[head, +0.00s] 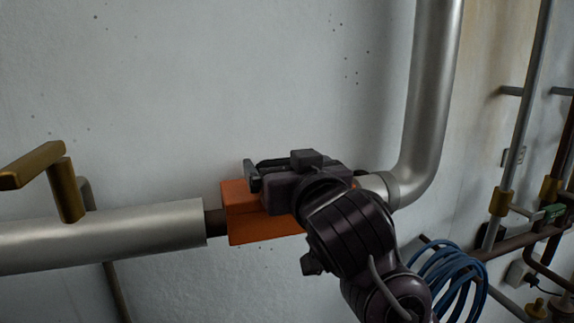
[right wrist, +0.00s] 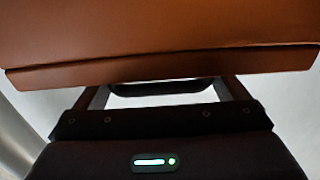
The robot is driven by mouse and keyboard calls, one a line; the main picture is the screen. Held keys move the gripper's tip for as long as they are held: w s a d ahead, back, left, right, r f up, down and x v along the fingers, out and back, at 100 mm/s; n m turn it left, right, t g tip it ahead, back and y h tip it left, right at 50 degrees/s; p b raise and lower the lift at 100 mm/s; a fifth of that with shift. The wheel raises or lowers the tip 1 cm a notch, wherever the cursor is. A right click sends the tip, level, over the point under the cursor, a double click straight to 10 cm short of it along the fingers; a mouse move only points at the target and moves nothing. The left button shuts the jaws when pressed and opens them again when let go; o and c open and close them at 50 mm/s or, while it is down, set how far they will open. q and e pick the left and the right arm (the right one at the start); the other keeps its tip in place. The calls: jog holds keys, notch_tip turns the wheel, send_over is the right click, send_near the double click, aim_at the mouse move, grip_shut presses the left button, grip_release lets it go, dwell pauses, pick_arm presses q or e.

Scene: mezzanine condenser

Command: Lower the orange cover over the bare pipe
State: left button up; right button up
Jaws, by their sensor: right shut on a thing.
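The orange cover (head: 262,228) sits at the bare pipe (head: 215,223) in the head view, between the silver pipe on the left and the silver elbow on the right. A short dark stretch of bare pipe shows at the cover's left end; my arm hides the right end. My right gripper (head: 270,180) is shut on the cover from above. In the right wrist view the cover (right wrist: 165,45) fills the top of the picture, close to the gripper body. Whether the cover is fully seated on the pipe cannot be told. My left gripper is not in view.
A thick silver pipe (head: 130,237) runs to the left, with a brass handle (head: 65,185) above it. A silver elbow pipe (head: 430,100) rises at the right. A blue coiled hose (head: 465,285) hangs at lower right. The wall above is clear.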

jog(key=shift+f+b, duration=0.45)
jog(key=shift+f, duration=0.1)
jog(key=o, duration=1.2)
jog(key=shift+s, duration=0.15)
jog(key=shift+s+d, duration=0.15)
jog(key=shift+s, duration=0.2)
jog(key=b+v, duration=0.2)
jog(key=v, duration=0.4)
jog(key=shift+s+d+b, duration=0.1)
jog(key=shift+s+b, duration=0.3)
